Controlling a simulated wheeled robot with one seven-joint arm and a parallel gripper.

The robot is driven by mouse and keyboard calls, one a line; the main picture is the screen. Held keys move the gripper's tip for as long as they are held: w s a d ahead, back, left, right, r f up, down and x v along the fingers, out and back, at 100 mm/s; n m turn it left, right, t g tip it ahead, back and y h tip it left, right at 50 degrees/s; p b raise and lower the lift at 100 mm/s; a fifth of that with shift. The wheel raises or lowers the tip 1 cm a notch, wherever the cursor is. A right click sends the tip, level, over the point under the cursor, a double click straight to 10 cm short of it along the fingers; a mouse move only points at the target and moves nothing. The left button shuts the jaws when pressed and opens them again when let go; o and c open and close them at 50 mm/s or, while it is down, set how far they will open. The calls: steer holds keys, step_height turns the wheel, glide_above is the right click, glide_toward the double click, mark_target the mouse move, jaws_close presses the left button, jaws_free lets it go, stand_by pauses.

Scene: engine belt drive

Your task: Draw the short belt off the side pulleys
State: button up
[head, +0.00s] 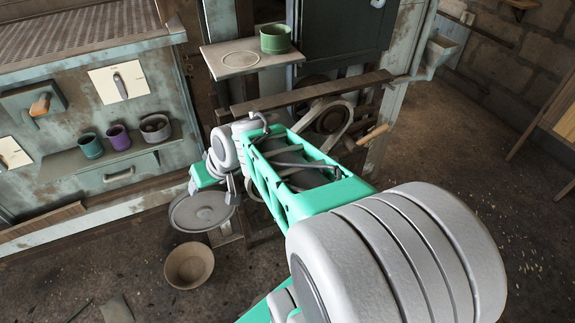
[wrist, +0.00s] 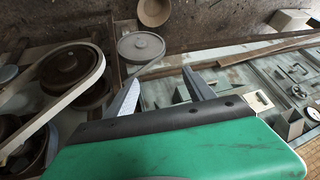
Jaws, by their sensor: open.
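A pale belt (head: 348,128) loops around a dark brown pulley (head: 332,118) on the machine, behind my arm in the head view. In the wrist view a pale belt (wrist: 97,70) runs around a large brown pulley (wrist: 70,68) at left and down to the lower left, where more pulleys (wrist: 30,140) are partly cut off. I cannot tell whether other belts are hidden by my arm. My gripper (wrist: 162,72) is open and empty, its two fingers apart, to the right of the belt and not touching it.
A grey round disc (head: 203,210) and a brown bowl (head: 190,267) are low near the machine. A shelf (head: 238,58) holds a green pot (head: 275,38). A bench with cups (head: 118,138) and switches stands at left. A wooden handle (head: 372,134) sticks out at right. Floor is clear at right.

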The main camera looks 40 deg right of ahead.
steer(key=shift+o, duration=0.7)
steer(key=w+d+f+m+t+b, duration=0.2)
steer(key=w+d+f+b, duration=0.2)
steer(key=f, duration=0.5)
steer(key=w+d, duration=0.1)
steer(key=d, duration=0.1)
steer(key=shift+w+d+t+y, duration=0.3)
steer(key=shift+d+t, duration=0.1)
steer(key=shift+o, duration=0.7)
steer(key=w+d+f+m+t+b, duration=0.2)
steer(key=d+f+t+b, duration=0.1)
steer(key=d, duration=0.4)
steer(key=shift+w+m+h+b, duration=0.2)
steer(key=shift+m+h+b, duration=0.15)
steer(key=shift+b, duration=0.25)
steer(key=shift+o, duration=0.4)
steer(key=d+f+m+t+h+b, duration=0.1)
steer(key=d+m+t+h+b, duration=0.1)
steer(key=d, duration=0.5)
steer(key=shift+s+d+m+t+b, duration=0.25)
steer(key=shift+d+m+t+b, duration=0.05)
steer(key=shift+m, duration=0.15)
steer(key=s+d+m+t+h+b, duration=0.2)
steer(key=s+d+m+h, duration=0.25)
steer(key=d, duration=0.55)
steer(key=shift+m, duration=0.25)
steer(key=x, duration=0.4)
steer(key=p+x, duration=0.1)
steer(key=x, duration=0.2)
steer(key=shift+r, duration=0.4)
